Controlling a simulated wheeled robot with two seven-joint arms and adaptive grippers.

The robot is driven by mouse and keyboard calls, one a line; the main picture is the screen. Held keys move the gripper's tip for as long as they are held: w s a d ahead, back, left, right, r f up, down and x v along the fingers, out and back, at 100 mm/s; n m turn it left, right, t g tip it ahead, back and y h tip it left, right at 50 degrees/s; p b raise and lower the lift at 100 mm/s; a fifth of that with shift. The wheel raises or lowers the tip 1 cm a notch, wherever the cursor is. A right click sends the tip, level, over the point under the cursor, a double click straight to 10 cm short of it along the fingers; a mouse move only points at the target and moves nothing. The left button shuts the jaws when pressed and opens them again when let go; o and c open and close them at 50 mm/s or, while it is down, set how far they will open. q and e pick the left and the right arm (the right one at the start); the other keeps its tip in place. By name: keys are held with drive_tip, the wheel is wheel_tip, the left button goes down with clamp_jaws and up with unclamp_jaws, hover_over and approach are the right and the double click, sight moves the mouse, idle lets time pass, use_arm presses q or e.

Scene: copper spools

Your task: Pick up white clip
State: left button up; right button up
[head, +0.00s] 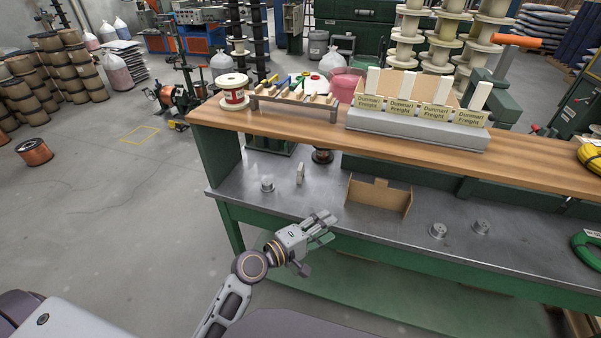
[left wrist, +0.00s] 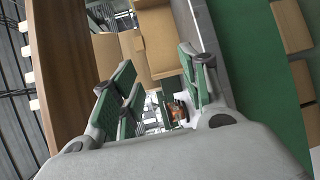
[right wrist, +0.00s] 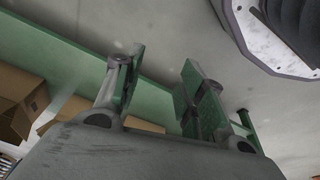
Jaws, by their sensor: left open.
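A small off-white upright piece (head: 300,173), which looks like the white clip, stands on the metal lower worktop near its left end. It is small, and its details cannot be made out. My left gripper (head: 322,228) is over the front edge of the worktop, nearer to me and slightly right of the piece, and apart from it. In the left wrist view my left gripper (left wrist: 158,68) is open with nothing between its fingers. My right gripper (right wrist: 155,75) is open and empty in the right wrist view; it does not show in the head view. I cannot make out the clip in either wrist view.
An open cardboard box (head: 380,196) stands right of the piece. Metal discs (head: 267,186) lie on the worktop. Green coil (head: 588,247) lies far right.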

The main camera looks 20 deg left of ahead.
use_arm(q)
drive_tip(key=w+a+n+t+y, duration=0.1)
drive_tip(key=w+a+n+y, duration=0.2)
drive_tip(key=n, duration=0.5)
drive_tip(key=w+a+f+n+t+y, duration=0.1)
drive_tip(key=w+a+n+t+y, duration=0.1)
drive_tip(key=n, duration=0.6)
drive_tip(key=w+a+n+t+y, duration=0.2)
drive_tip(key=w+a+n+y, duration=0.2)
drive_tip(key=n, duration=0.4)
drive_tip(key=shift+a+f+y, duration=0.2)
drive_tip(key=shift+a+y, duration=0.25)
drive_tip(key=shift+a, duration=0.2)
drive_tip(key=shift+a+f+y, duration=0.2)
drive_tip(key=shift+a+y, duration=0.25)
drive_tip(key=shift+a, duration=0.2)
drive_tip(key=shift+a+f+n+y, duration=0.3)
drive_tip(key=shift+f+n, duration=0.1)
drive_tip(key=shift+n, duration=0.3)
use_arm(e)
drive_tip(key=s+d+f, duration=0.3)
drive_tip(key=s+f, duration=0.5)
drive_tip(key=f, duration=0.1)
drive_tip(key=s+d+f, duration=0.3)
drive_tip(key=s+f, duration=0.5)
drive_tip(key=f, duration=0.1)
drive_tip(key=shift+f+g, duration=0.2)
drive_tip(key=shift+g, duration=0.1)
